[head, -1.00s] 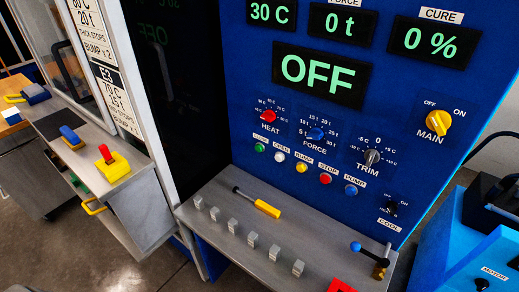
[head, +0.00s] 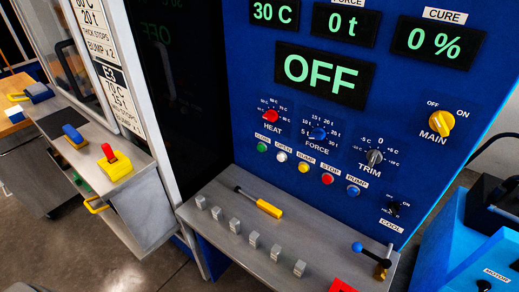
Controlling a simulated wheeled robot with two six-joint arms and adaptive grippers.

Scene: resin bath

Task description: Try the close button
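The blue control panel (head: 270,120) fills the middle of the head view. Its button row holds a green button (head: 262,146) at the left end, under a small label that is hard to read and may say CLOSE. To its right are a white OPEN button (head: 282,156), a yellow BUMP button (head: 303,167), a red STOP button (head: 327,178) and a blue PUMP button (head: 353,191). The main display (head: 310,70) reads OFF. The yellow MAIN knob (head: 441,122) is at the right. Neither of my grippers is in view.
A grey shelf (head: 235,255) below the panel carries a yellow-handled tool (head: 269,208), several small grey blocks (head: 254,239) and a blue-knobbed lever (head: 371,255). A side bench at left holds a red-and-yellow item (head: 115,165). A blue machine (head: 480,245) stands at right.

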